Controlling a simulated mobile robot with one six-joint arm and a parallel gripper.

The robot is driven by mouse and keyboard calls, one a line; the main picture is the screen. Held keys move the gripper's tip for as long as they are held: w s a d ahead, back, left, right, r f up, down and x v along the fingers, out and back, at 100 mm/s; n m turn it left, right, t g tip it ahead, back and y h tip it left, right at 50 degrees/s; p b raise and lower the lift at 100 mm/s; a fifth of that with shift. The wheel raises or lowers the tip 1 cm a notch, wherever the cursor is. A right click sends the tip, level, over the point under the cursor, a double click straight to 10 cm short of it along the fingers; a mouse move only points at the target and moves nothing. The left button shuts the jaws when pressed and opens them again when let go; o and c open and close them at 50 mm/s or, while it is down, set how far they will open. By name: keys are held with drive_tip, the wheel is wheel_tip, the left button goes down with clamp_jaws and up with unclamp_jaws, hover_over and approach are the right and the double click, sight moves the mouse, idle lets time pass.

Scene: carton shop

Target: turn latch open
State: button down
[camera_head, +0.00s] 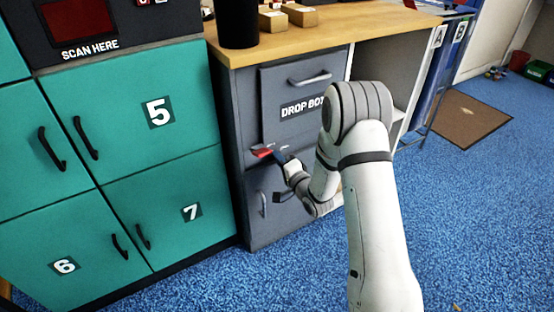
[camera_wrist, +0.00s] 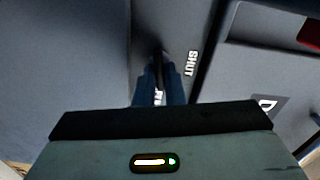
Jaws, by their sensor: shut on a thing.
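My gripper (camera_head: 277,156) is at the grey cabinet front, just below the drop box panel (camera_head: 290,85). In the wrist view its two dark blue fingers (camera_wrist: 159,88) are shut on a narrow dark piece, the latch (camera_wrist: 158,60). The fingers hide much of the latch, so its exact angle is hard to tell. A white "SHUT" label (camera_wrist: 191,62) stands just right of it. Other white letters (camera_wrist: 158,97) show partly between the fingers. A small red piece (camera_head: 262,151) shows beside my gripper in the head view.
A lower grey door with a handle (camera_head: 263,204) is below my gripper. Teal lockers (camera_head: 150,150) stand to the left. A wooden counter (camera_head: 350,32) with small boxes (camera_head: 300,14) is above. Blue carpet (camera_head: 470,220) is open to the right.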

drive_tip(key=shift+a+m, duration=0.15)
drive_tip(key=shift+m, duration=0.95)
drive_tip(key=c, duration=1.5)
unclamp_jaws()
drive_tip(key=p+v, duration=0.2)
drive_tip(key=v, duration=0.6)
drive_tip(key=shift+w, duration=0.15)
